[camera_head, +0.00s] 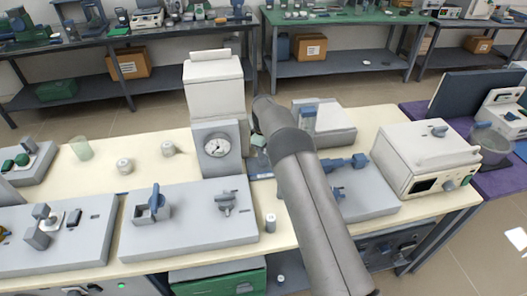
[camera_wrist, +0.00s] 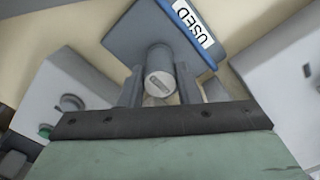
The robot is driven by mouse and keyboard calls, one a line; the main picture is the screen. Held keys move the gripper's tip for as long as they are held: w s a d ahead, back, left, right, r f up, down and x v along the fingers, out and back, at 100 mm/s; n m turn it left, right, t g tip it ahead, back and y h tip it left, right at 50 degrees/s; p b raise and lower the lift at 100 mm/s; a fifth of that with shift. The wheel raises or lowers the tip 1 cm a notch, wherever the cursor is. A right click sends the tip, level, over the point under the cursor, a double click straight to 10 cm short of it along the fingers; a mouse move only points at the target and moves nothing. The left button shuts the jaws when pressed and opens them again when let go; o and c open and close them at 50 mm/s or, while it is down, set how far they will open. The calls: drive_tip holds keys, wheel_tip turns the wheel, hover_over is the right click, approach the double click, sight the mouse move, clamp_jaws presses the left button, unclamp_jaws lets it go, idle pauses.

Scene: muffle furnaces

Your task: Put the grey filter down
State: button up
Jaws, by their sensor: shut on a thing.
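The grey filter (camera_wrist: 159,72) is a small grey cylinder with a pale, slotted end face. In the wrist view it sits between the two fingers of my gripper (camera_wrist: 159,88), which is shut on it. Behind it is a grey tray (camera_wrist: 135,38) with a blue edge and a white label (camera_wrist: 193,24) reading "USED". The filter overlaps the tray in this view; I cannot tell whether it touches it. In the head view my gripper (camera_head: 261,158) is largely hidden behind my arm, beside the gauge box, and the filter cannot be made out.
A white box with a round gauge (camera_head: 217,146) stands left of my gripper. Grey fixture plates (camera_head: 185,235) lie in front. A white furnace (camera_head: 426,155) stands at the right. Small pale cylinders (camera_head: 124,166) stand on the cream bench (camera_head: 100,195), which has clear room at left.

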drive_tip(key=shift+f, duration=0.2)
drive_tip(key=o, duration=1)
drive_tip(key=shift+r, duration=0.1)
drive_tip(key=shift+r, duration=0.1)
wheel_tip(320, 180, up, 12)
drive_tip(key=shift+r+b, duration=0.1)
drive_tip(key=shift+b, duration=0.9)
